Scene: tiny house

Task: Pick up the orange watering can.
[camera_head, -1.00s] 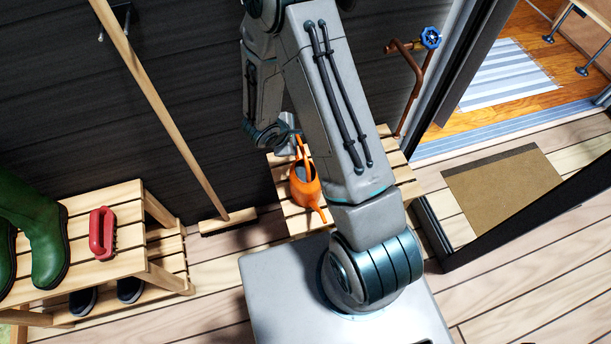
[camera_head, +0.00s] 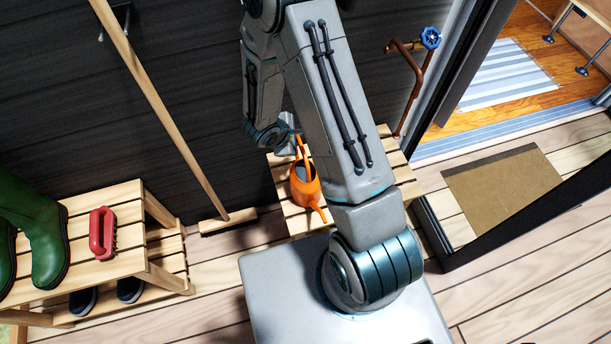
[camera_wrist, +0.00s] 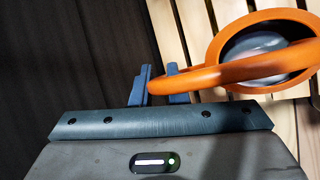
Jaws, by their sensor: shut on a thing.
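The orange watering can (camera_head: 304,190) is at the slatted wooden bench (camera_head: 288,217) against the dark wall, its spout pointing toward my base. I cannot tell whether its bottom touches the slats. My gripper (camera_head: 293,143) is at the can's handle on the wall side. In the wrist view, the blue fingers of my gripper (camera_wrist: 160,85) are shut on the can's curved handle (camera_wrist: 215,76), one finger on each side. The can's round opening (camera_wrist: 258,42) shows beyond the handle. My arm hides part of the bench in the head view.
A wooden rack (camera_head: 100,265) at left holds green boots (camera_head: 40,232) and a red brush (camera_head: 102,232). A broom (camera_head: 170,120) leans on the wall. A pipe with a blue valve (camera_head: 430,38) is at right, near the doorway and a brown mat (camera_head: 502,190).

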